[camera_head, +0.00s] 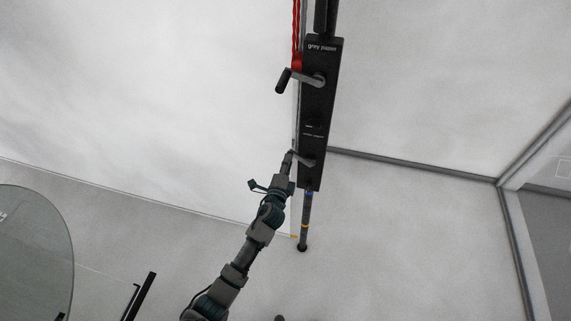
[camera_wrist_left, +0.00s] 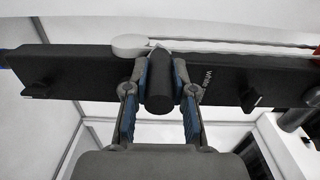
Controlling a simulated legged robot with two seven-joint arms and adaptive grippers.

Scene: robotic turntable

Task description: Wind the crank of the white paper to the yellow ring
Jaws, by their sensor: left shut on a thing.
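The lower crank (camera_head: 304,161) sits on a black panel (camera_head: 312,145); its small label is hard to read in the head view. In the left wrist view a sideways label reads "white" beside the black crank handle (camera_wrist_left: 159,92). My left gripper (camera_head: 288,167) is shut on this handle, with a finger on each side of it in the wrist view (camera_wrist_left: 160,72). The yellow ring (camera_head: 304,225) is a thin band low on the dark pole under the panel. A blue band (camera_head: 309,193) sits above it. My right gripper is not in view.
An upper crank (camera_head: 308,79) labelled "grey paper" has its handle pointing left, beside a red chain (camera_head: 296,35). A large white sheet (camera_head: 150,100) hangs left of the panel. A round glass table (camera_head: 35,255) stands at lower left. The floor right of the pole is clear.

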